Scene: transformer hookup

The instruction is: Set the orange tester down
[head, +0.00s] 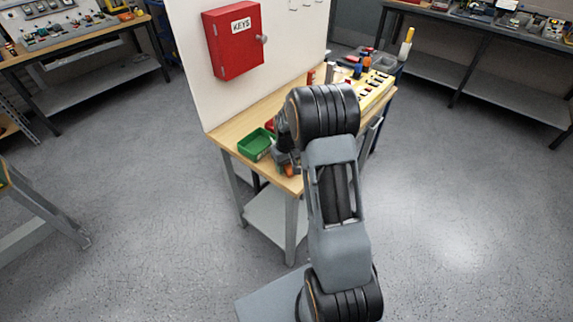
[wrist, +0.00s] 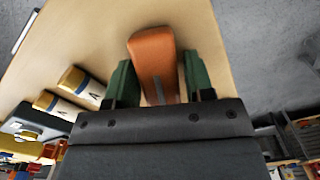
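The orange tester (wrist: 153,62) shows in the wrist view between the two green fingers of my gripper (wrist: 160,80), its far end reaching past their tips. It sits slightly skewed, close to the left finger, with a thin gap seeming to show at the right one. I cannot tell whether the fingers press on it or whether it rests on the wooden bench top (wrist: 90,40). In the head view a small orange patch (head: 289,170) shows beside my gripper (head: 285,158) at the bench's near end. My arm hides most of the gripper there.
A green bin (head: 256,144) stands left of my gripper on the bench. A red key box (head: 235,40) hangs on the white panel behind. In the wrist view, yellow-and-white cylinders marked A (wrist: 82,84) lie to the left. Bare wood lies beyond the tester.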

